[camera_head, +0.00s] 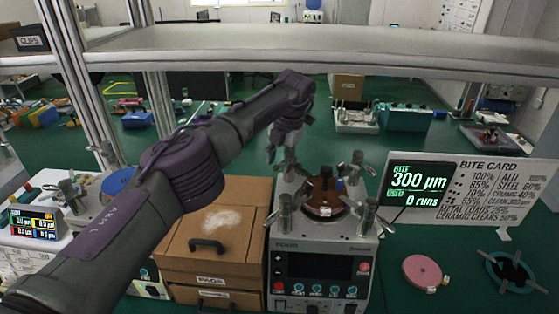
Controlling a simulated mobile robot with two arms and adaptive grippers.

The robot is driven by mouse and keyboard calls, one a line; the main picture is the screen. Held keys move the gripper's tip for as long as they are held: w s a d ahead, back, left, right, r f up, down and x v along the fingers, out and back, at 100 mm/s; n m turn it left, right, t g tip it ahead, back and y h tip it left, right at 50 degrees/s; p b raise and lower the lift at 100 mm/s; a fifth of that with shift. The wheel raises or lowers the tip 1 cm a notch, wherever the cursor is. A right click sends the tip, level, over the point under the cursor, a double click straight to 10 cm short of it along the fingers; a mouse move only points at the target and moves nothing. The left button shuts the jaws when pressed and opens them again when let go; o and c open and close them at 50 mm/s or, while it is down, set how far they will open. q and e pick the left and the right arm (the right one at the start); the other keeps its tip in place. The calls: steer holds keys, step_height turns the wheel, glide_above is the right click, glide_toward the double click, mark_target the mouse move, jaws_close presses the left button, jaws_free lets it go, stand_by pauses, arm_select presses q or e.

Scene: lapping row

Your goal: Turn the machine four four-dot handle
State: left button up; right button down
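A grey-white machine (320,245) with a dark display and a row of buttons stands at the front centre; its label is too small to read surely. Metal wing-shaped handles stand at its top corners: back left (289,170), back right (366,172), front left (284,215) and front right (380,213). Their dot marks cannot be made out. A brown round plate (325,192) lies between them. My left gripper (284,150) points down just above the back left handle; contact and finger opening are unclear. My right gripper is not in view.
Wooden drawers (215,240) stand left of the machine, and another machine (38,222) is at far left. A bite display (416,190) and card (490,185) stand at right, near a pink disc (422,271). A shelf (330,48) crosses above.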

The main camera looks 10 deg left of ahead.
arm_select(q)
step_height(320, 180, up, 12)
steer(key=d, duration=0.2)
steer(key=shift+s, duration=0.45)
steer(key=shift+f, duration=0.1)
